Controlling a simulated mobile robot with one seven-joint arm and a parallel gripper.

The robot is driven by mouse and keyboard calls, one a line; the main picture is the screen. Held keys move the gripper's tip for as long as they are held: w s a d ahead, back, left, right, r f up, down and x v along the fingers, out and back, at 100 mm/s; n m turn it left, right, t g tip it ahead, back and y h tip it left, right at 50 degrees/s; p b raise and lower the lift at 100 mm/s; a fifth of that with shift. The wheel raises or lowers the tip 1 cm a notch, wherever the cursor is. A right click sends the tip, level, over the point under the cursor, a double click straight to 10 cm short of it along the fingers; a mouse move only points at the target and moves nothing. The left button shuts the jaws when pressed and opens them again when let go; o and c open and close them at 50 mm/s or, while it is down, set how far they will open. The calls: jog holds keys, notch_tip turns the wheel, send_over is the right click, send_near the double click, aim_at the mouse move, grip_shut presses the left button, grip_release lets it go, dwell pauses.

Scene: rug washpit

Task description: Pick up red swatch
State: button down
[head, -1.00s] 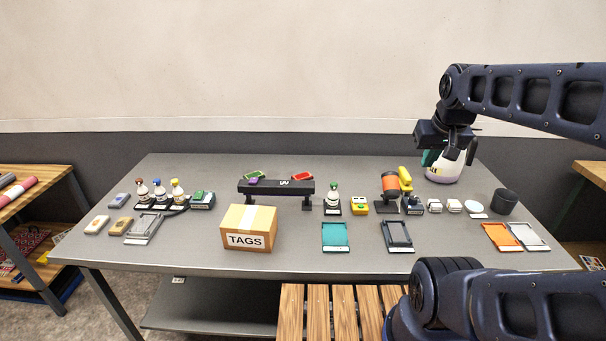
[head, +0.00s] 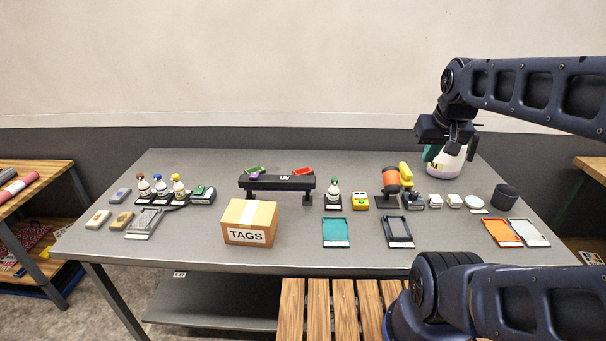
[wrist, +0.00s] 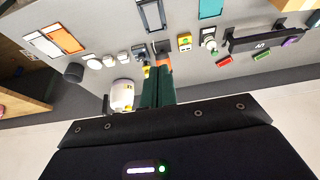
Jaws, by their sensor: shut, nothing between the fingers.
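The red swatch (head: 302,170) is a small red piece at the back of the table, just behind the right part of the black raised bar. It also shows in the wrist view (wrist: 223,61), at the right, apart from my gripper. My gripper (head: 452,146) hangs above the back right of the table, in front of a white jug. In the wrist view its green-padded fingers (wrist: 158,72) are shut together and hold nothing. What the swatch rests on is partly hidden by the bar in the head view.
The black bar (head: 277,183) stands on legs, with a green swatch (head: 255,170) and a purple piece (head: 256,176) near its left. A TAGS box (head: 249,236) stands in front. The white jug (head: 446,162), an orange spool (head: 390,180) and a green-capped bottle (head: 333,194) stand to the right.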

jog(key=c, duration=0.6)
grip_release()
jog(key=shift+o, duration=0.2)
jog(key=n+g+h, duration=0.2)
jog(key=n+h, duration=0.2)
jog(key=n, duration=2)
send_over(303, 171)
jog(key=s+a, duration=0.2)
jog(key=a, duration=0.3)
notch_tip(303, 171, down, 26)
jog(key=shift+d+x, duration=0.2)
jog(key=shift+x, duration=2.35)
jog(key=shift+d+x, duration=0.25)
jog(key=shift+x, duration=2.25)
